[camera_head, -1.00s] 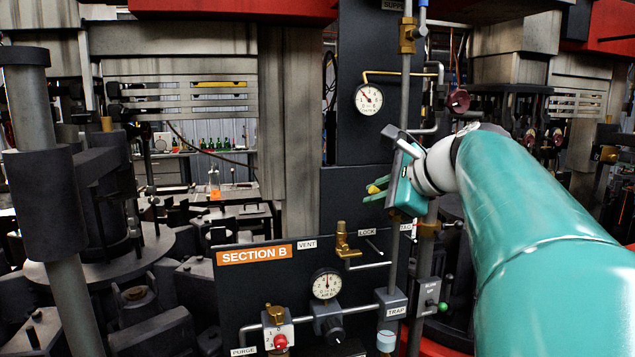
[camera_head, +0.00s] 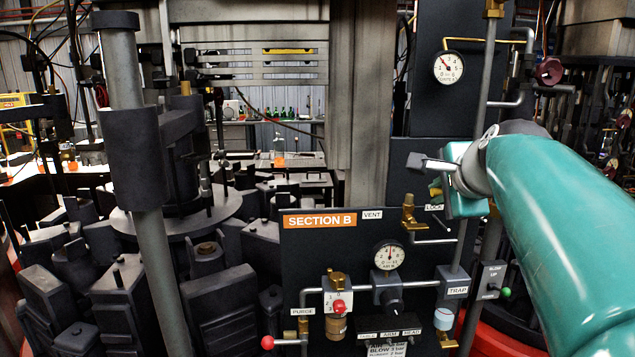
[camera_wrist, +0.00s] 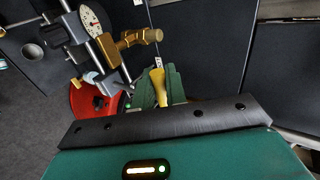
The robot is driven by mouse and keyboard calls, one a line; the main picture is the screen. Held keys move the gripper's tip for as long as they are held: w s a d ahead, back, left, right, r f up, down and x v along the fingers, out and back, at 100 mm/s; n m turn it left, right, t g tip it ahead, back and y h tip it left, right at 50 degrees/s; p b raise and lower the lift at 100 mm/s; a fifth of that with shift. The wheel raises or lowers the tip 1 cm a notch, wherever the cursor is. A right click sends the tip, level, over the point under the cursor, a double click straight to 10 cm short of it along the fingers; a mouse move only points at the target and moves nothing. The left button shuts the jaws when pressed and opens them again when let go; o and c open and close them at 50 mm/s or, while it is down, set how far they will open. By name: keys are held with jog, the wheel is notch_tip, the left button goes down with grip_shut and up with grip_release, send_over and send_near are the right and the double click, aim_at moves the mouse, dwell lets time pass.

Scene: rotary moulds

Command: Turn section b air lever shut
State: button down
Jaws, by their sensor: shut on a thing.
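The Section B panel (camera_head: 330,275) stands right of centre in the head view, with an orange label reading SECTION B (camera_head: 320,220). My gripper (camera_head: 438,190) is at the panel's upper right, beside the vertical pipe and above the LOCK label. A yellow lever handle (camera_wrist: 158,85) sits between my green fingers in the wrist view, and the fingers are shut on it. Only a small yellow part shows in the head view. The lever's pivot and valve body are hidden, so I cannot tell its exact angle.
A brass fitting (camera_wrist: 138,38) and a gauge (camera_wrist: 92,20) are close to my fingers in the wrist view. The panel carries a pressure gauge (camera_head: 388,257), a trap (camera_head: 453,281) and a red-knobbed purge lever (camera_head: 268,342). Dark moulds crowd the left.

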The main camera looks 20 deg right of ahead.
jog(key=shift+f, duration=0.1)
jog(key=c, duration=1.5)
grip_release()
jog(key=shift+d, duration=0.1)
jog(key=v, duration=1.4)
jog(key=shift+w+f, duration=0.1)
jog(key=a+f+n+g+y, duration=0.1)
jog(key=a+f+n, duration=0.6)
jog(key=f, duration=0.3)
jog(key=s+a+f+n+g+y, duration=0.1)
jog(key=a+f+n+g, duration=0.1)
jog(key=a+f+n, duration=0.5)
jog(key=s+a+f+n+g+y, duration=0.1)
jog(key=a+f+n, duration=0.6)
jog(key=f, duration=0.7)
jog(key=shift+a+g, duration=0.2)
jog(key=shift+g, duration=0.4)
